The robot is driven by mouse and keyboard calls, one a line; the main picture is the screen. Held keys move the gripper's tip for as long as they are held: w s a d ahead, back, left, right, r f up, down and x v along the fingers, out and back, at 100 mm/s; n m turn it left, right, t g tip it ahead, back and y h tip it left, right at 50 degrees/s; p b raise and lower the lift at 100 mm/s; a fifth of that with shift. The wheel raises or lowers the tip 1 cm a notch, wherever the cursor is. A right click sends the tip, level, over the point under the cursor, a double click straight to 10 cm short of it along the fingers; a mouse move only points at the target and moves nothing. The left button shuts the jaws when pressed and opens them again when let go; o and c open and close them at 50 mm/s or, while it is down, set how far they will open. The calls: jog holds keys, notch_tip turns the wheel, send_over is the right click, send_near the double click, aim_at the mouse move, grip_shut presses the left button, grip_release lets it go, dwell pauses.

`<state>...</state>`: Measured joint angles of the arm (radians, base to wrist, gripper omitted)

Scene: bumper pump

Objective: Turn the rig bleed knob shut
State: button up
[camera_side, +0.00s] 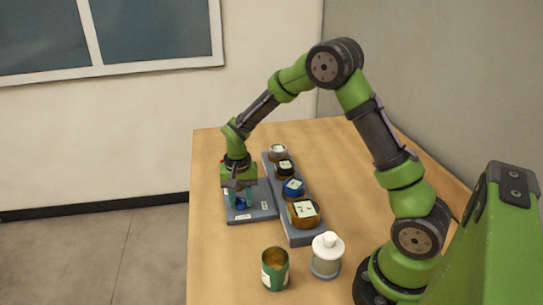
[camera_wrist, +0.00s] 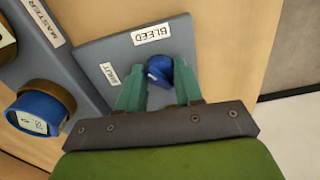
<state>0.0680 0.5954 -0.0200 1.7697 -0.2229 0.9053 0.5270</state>
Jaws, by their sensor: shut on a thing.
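The bleed knob (camera_wrist: 160,71) is a small blue knob on a grey plate (camera_wrist: 95,50) with a "BLEED" label (camera_wrist: 152,35) and a second label (camera_wrist: 109,75) that seems to read "SHUT". My gripper (camera_wrist: 160,85) is over the plate, its two teal fingers shut on the knob from both sides. In the side view my gripper (camera_side: 238,195) points down at the grey plate (camera_side: 262,207) near the table's left edge. I cannot tell how far the knob is turned.
A grey rail (camera_side: 300,236) right of the plate holds several round knobs or caps, including a blue one (camera_side: 293,187) and a brown one (camera_side: 304,213). A green cup (camera_side: 275,268) and a white-topped bottle (camera_side: 326,256) stand at the front. The table's right side (camera_side: 345,160) is clear.

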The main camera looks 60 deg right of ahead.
aim_at(241, 199)
jog(key=n, duration=0.5)
jog(key=shift+r+n, duration=0.1)
jog(key=shift+n, duration=0.2)
jog(key=n, duration=0.5)
jog(key=shift+d, duration=0.1)
jog(key=shift+n, duration=0.3)
jog(key=o, duration=1)
jog(key=shift+o, duration=0.2)
notch_tip(241, 199, up, 17)
jog(key=s+a+r+m+t+y, duration=0.1)
jog(key=s+a+r+m+t, duration=0.1)
jog(key=s, duration=0.7)
jog(key=s+a+r+m+t+y, duration=0.1)
jog(key=s+a+t, duration=0.4)
jog(key=s, duration=0.5)
jog(key=shift+s+r+m, duration=0.3)
jog(key=shift+r+m, duration=0.6)
jog(key=shift+m, duration=0.3)
